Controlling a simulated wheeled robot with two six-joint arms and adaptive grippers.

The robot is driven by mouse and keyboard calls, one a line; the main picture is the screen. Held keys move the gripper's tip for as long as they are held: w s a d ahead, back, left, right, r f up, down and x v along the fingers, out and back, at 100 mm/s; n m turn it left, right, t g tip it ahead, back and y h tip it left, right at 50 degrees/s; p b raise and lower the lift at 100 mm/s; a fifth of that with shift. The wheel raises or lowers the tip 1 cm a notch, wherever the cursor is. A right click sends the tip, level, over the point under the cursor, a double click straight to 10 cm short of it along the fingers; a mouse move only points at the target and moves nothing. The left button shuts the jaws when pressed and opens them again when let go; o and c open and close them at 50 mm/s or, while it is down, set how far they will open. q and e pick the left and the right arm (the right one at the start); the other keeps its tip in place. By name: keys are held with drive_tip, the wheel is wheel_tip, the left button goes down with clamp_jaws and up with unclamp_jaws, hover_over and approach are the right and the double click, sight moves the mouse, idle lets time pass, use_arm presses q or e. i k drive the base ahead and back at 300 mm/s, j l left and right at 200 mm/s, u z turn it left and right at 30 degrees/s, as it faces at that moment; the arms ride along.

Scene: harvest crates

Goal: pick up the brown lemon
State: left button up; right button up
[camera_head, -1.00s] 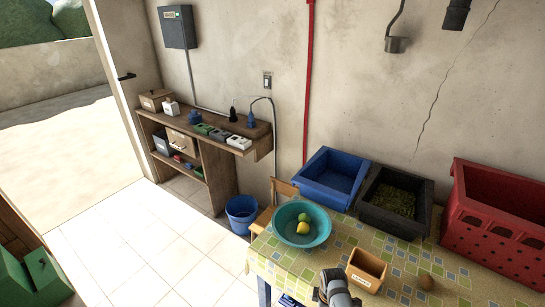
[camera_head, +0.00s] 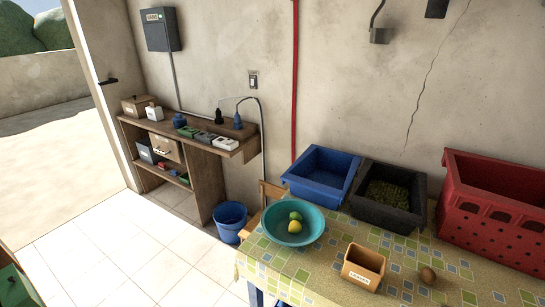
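The brown lemon (camera_head: 427,275) is a small, dull brown round fruit. It lies alone on the patterned tablecloth (camera_head: 325,262) near the front right of the table, to the right of a small tan labelled box (camera_head: 363,266). No gripper shows in the head view, so I cannot see whether either hand is open or holding anything. Nothing covers the lemon.
A teal bowl (camera_head: 272,222) on the table holds a yellow and a green fruit. Behind stand a blue crate (camera_head: 320,174), a black crate with green contents (camera_head: 385,215) and a red crate (camera_head: 500,222). A blue bucket (camera_head: 230,222) stands on the floor.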

sight(427, 275)
drive_tip(key=z, duration=1.55)
